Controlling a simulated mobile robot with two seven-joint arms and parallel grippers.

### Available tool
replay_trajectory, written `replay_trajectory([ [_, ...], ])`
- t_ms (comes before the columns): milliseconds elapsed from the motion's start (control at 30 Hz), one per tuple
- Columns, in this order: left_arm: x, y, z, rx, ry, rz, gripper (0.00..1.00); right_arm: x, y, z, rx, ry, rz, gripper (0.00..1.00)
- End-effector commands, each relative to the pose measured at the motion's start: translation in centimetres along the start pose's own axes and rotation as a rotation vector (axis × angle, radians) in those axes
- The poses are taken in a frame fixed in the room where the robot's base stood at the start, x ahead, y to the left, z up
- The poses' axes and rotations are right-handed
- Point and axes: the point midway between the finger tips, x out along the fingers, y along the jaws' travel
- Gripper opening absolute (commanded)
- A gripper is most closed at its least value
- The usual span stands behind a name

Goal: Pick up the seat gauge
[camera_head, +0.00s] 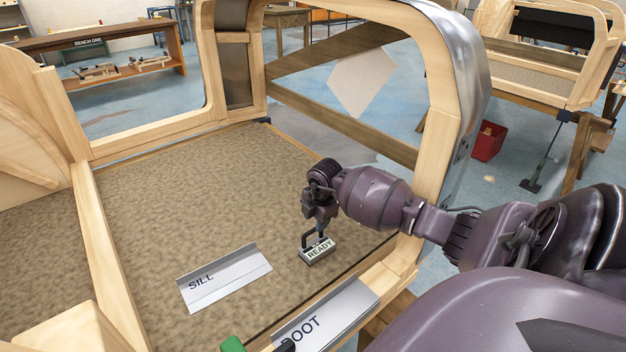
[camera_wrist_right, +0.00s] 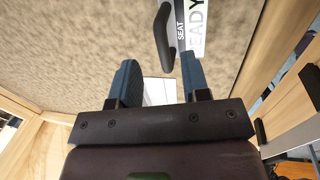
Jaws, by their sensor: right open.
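The seat gauge (camera_head: 318,252) is a small pale block marked READY with a black handle. It rests on the brown carpeted floor of the wooden bodyframe, near the front sill. In the right wrist view its label (camera_wrist_right: 205,28) reads SEAT and READY, and its dark handle (camera_wrist_right: 163,42) lies just beyond the fingertips. My right gripper (camera_head: 318,214) is above the gauge, close to the handle. In the right wrist view its two blue fingers (camera_wrist_right: 160,72) are apart with nothing held between them. My left gripper is not in view.
A silver SILL plate (camera_head: 224,278) lies on the carpet left of the gauge. A BOOT plate (camera_head: 330,312) sits at the front sill, near a green item (camera_head: 232,344). The carpet behind the gauge is clear.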

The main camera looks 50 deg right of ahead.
Motion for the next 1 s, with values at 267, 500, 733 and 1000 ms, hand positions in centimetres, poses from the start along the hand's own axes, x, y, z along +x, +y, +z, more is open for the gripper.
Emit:
replay_trajectory([
  [267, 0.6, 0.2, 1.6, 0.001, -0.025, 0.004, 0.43, 1.8, -0.3, -0.1, -0.001, 0.001, -0.003, 0.43],
  [500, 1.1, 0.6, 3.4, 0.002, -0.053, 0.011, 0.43, 4.8, -0.6, -0.1, 0.0, 0.0, -0.006, 0.43],
  [733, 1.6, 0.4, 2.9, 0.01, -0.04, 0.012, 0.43, 5.2, -0.3, -0.1, 0.0, 0.001, 0.003, 0.43],
  [1000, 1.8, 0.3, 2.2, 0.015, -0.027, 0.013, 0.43, 5.0, -0.3, -0.1, 0.0, 0.001, 0.005, 0.24],
])
